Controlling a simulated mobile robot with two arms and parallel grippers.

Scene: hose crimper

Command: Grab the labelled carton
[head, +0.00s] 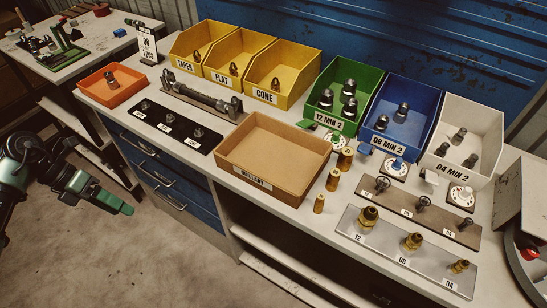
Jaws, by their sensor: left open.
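The brown open-topped carton (288,188) sits on the workbench near the middle of the head view. It has a white label on its front wall, too small to read surely, and its inside looks empty. My left gripper (112,199) is open and empty at the left. It is out in front of the bench, over the floor, well apart from the carton. My right gripper is not in view.
Yellow bins (288,61) stand behind the carton; green (335,125), blue (400,142) and white (455,172) bins stand to the right. Several brass cylinders (333,179) stand close at its right. A black strip (172,130) and an orange tray (101,92) lie left. The bench front edge before the carton is clear.

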